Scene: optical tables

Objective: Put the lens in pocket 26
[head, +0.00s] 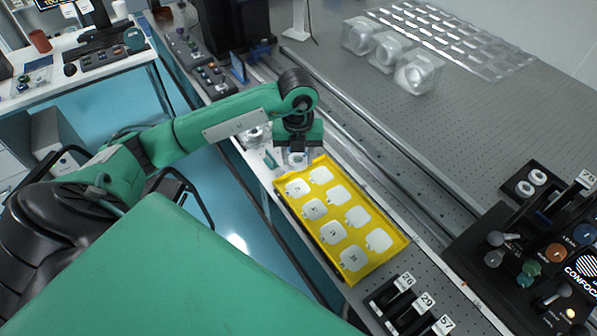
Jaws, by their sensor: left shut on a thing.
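My left gripper (297,152) points down over the far left corner of a yellow tray. It is shut on a small, pale round piece that looks like the lens (297,159); the fingers partly hide it. The yellow tray (372,272) has two rows of white rounded pads, some with small marks that I cannot read. A black rack (380,299) at the bottom has slots with white labels 26, 29 and 57. The label 26 (405,281) is at its far end, well apart from the gripper. My right gripper is not in view.
Clear boxes (418,73) stand on the grey perforated table (480,130), near a grid of clear squares (450,35). A black panel (490,235) with knobs and a CONFOCAL label is at the right. A long rail runs between the tray and the large table.

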